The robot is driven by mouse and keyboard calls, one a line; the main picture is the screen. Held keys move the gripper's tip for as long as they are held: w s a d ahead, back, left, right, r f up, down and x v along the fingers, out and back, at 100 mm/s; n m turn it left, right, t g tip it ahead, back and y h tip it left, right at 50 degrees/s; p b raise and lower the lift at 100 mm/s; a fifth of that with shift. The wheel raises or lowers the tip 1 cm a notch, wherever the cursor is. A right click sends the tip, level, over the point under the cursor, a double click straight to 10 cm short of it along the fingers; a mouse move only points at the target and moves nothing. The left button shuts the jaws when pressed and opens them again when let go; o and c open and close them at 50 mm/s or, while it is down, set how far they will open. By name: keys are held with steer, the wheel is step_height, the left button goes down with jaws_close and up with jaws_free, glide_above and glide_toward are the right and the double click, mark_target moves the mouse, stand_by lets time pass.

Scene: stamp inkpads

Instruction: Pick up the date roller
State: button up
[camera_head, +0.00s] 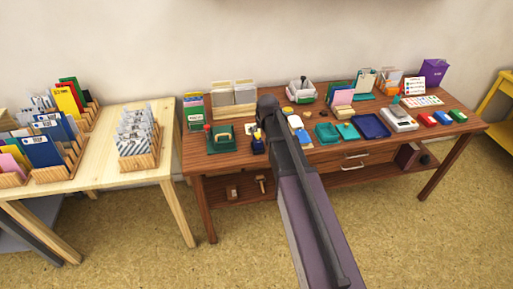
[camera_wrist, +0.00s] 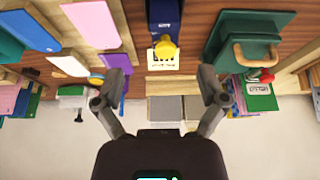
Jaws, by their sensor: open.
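A dark blue upright item with a yellow knob (camera_head: 257,144) stands near the front of the dark wooden table (camera_head: 225,165), left of my arm. It looks like the date roller, but I cannot be sure. In the wrist view, the dark blue body (camera_wrist: 164,14) and yellow knob (camera_wrist: 165,47) lie at the top centre, beside a small white printed piece. My gripper (camera_wrist: 163,84) is open and empty, its fingers apart below the knob in the picture and not touching it. In the head view my arm hides part of the table.
A green pad with a wooden handle (camera_wrist: 250,45) is to the right in the wrist view, beside a red-knobbed stamp (camera_wrist: 262,75). A wooden card box (camera_head: 234,110) stands behind. Blue tray (camera_head: 370,127) and teal pads are to the right. A pale table (camera_head: 90,177) stands left.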

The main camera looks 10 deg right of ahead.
mark_target(258, 140)
steer(key=shift+b+x, duration=2.1)
steer(key=shift+x, duration=0.5)
steer(key=shift+a+b+x, duration=0.15)
steer(key=shift+b+x, duration=1.05)
steer(key=shift+x, duration=0.1)
steer(key=shift+a+b+x, duration=0.15)
steer(key=shift+b+x, duration=1.05)
steer(key=shift+x, duration=0.1)
jaws_close()
